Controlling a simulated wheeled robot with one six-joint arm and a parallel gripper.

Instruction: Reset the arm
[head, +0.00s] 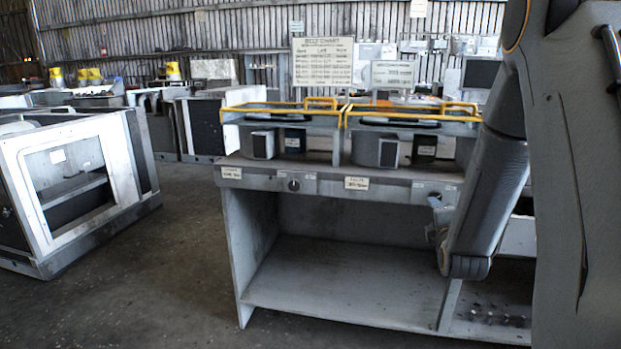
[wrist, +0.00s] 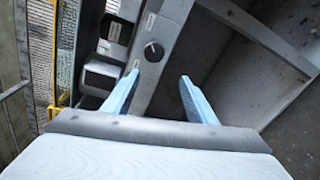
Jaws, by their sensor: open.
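My gripper (wrist: 157,98) shows in the wrist view, its two pale blue fingers spread apart with nothing between them. It hangs in front of the bench edge, close to a round dark knob (wrist: 153,51) on the bench's front panel. In the head view my arm comes in from the right, in front of the bench's right part. The gripper's fingers cannot be made out clearly there.
A grey bench (head: 340,288) with an open lower shelf stands ahead. On its top are two yellow-railed housings (head: 283,112) with dark and grey boxes. A metal cabinet frame (head: 78,180) stands at the left. The floor (head: 150,290) between them is clear.

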